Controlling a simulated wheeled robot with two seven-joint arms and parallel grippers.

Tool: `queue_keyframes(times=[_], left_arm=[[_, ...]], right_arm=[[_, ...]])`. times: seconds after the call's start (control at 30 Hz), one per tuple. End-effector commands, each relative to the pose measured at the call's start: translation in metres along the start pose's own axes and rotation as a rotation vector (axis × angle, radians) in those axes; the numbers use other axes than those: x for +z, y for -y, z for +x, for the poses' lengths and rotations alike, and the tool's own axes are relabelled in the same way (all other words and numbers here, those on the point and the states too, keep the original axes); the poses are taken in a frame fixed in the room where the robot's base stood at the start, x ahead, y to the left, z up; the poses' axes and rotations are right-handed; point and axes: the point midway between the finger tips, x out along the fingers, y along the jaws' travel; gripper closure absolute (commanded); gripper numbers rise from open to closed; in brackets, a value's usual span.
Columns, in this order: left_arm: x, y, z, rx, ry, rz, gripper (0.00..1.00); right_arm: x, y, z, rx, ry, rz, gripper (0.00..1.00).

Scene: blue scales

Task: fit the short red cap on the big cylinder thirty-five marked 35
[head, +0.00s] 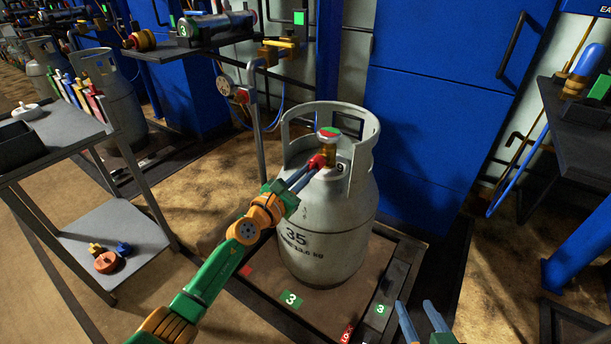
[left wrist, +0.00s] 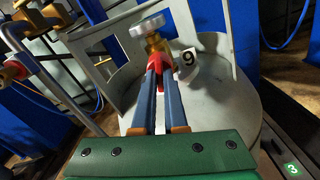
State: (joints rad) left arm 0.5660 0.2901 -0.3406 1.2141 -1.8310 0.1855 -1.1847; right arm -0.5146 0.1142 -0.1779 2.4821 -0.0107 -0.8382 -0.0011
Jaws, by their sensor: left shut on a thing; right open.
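The big grey cylinder marked 35 (head: 322,250) stands upright on a floor platform. Its brass valve (head: 328,149) has a round handwheel on top, inside the open collar. The valve also shows in the left wrist view (left wrist: 155,42). My left gripper (head: 311,170) is shut on the short red cap (head: 317,161), which also shows between the fingertips in the left wrist view (left wrist: 157,62). The cap is against or just in front of the valve's side; I cannot tell whether it is seated. My right gripper (head: 422,322) is open and empty at the bottom, right of the cylinder.
A grey cart (head: 60,140) with several coloured upright pieces stands at the left. The grey collar (head: 365,150) rises around the valve. Blue cabinets (head: 430,120) stand behind. A dark bench (head: 575,125) is at the right.

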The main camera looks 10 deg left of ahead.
Motion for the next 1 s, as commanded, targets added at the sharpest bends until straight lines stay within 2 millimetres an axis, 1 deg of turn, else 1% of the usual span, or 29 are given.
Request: queue_keyframes(times=[0.17,0.3,0.5,0.53,0.6,0.63,0.67,0.83,0.87,0.9,0.93,1.0], left_arm=[[-0.0002,0.0,-0.0001,0.0,-0.001,0.005,1.0],[-0.0008,-0.0001,0.0005,-0.001,-0.001,0.286,1.0],[-0.0003,-0.0003,0.0005,0.001,-0.001,0.304,1.0],[-0.0003,-0.0006,0.0007,0.001,-0.001,0.348,1.0],[0.0001,-0.001,0.0011,0.001,-0.001,0.536,1.0],[-0.0001,-0.0007,0.0011,0.0,-0.002,0.584,1.0],[-0.0003,-0.0004,0.0012,0.0,-0.001,0.605,1.0],[-0.0005,-0.0001,0.0012,0.0,-0.001,0.603,1.0],[0.0,-0.0005,0.0013,0.001,-0.001,0.64,1.0],[0.0009,-0.001,0.0016,0.001,-0.001,0.748,1.0],[0.001,-0.0014,0.0017,0.001,-0.001,0.819,1.0],[0.0005,-0.0011,0.0018,0.002,-0.001,0.897,1.0]], right_arm=[[-0.0001,0.0,-0.0001,0.0,0.0,0.0,0.5],[0.0024,0.0,0.0012,0.0,0.0,0.0,0.5],[0.0019,0.0001,0.0009,0.0,0.0,0.0,0.5],[0.002,0.0001,0.001,0.0,0.0,0.0,0.5],[0.0015,0.0,0.0007,0.0,0.0,0.0,0.5],[0.0011,0.0,0.0006,0.0,0.0,0.0,0.5],[0.0012,0.0,0.0006,0.0,0.0,0.0,0.5],[0.0014,0.0,0.0007,0.0,0.0,0.0,0.5],[0.0008,0.0,0.0004,0.0,0.0,0.0,0.5],[-0.0007,0.0,-0.0003,0.0,0.0,0.0,0.5],[-0.0015,0.0,-0.0007,0.0,0.0,0.0,0.5],[-0.0018,-0.0001,-0.0009,0.0,0.0,0.0,0.5]])
